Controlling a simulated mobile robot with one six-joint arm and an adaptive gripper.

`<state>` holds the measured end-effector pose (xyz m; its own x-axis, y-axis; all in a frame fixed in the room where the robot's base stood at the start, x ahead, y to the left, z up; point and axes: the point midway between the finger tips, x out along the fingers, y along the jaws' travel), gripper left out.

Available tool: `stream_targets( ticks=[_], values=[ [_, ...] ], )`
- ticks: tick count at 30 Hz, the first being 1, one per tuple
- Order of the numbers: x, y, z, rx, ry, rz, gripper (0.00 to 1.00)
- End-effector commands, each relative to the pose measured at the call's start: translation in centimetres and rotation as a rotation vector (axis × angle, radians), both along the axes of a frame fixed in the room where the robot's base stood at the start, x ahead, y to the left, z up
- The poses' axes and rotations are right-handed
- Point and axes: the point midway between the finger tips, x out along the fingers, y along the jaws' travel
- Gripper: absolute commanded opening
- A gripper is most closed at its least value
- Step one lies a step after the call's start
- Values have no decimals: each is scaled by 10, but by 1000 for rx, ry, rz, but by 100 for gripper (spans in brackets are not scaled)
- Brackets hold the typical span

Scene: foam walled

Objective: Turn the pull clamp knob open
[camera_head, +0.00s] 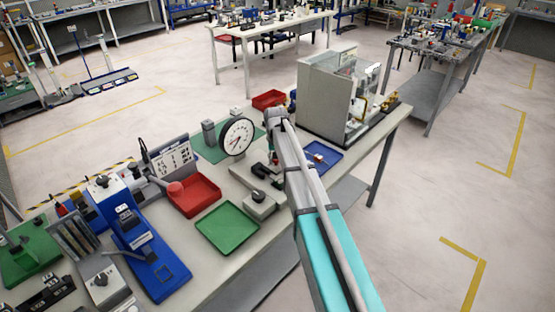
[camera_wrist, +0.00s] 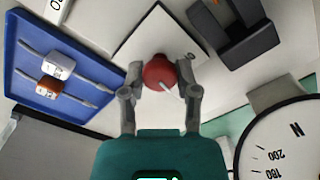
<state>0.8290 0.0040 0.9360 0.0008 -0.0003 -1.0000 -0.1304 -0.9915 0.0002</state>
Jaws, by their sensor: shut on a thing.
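The pull clamp knob (camera_wrist: 158,69) is a red, rounded knob with a white pointer line, seen in the wrist view on a pale square plate (camera_wrist: 128,46). My gripper (camera_wrist: 161,78) has one finger on each side of the knob and is shut on it. The pointer line slants down to the right in the wrist view. In the head view my arm reaches over the bench and hides much of the knob area.
A round dial gauge (camera_head: 237,136) stands close by. A black fixture (camera_wrist: 247,45) sits beside the plate. A blue tray (camera_head: 320,158) lies to the right. A green tray (camera_head: 228,229) and a red tray (camera_head: 192,196) lie to the left. A grey-box machine (camera_head: 325,97) stands behind.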

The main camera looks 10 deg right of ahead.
Motion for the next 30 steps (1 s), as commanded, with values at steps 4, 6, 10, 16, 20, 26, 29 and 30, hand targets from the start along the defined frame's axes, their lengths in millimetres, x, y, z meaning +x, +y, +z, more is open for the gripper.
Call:
stream_targets(
  ticks=[4, 6, 10, 16, 20, 26, 29, 30],
  values=[
    [0, 1, 0, 2, 0, 140, 0],
    [-1, 1, 0, 2, 1, 206, 0],
    [-1, 1, 0, 2, 1, 330, 0],
    [-1, 1, 0, 1, 1, 520, 0],
    [-1, 0, 0, 1, 1, 642, 0],
    [-1, 0, 0, 1, 2, 809, 0],
    [-1, 0, 0, 0, 2, 876, 0],
    [-1, 0, 0, 0, 2, 897, 0]
  ],
)
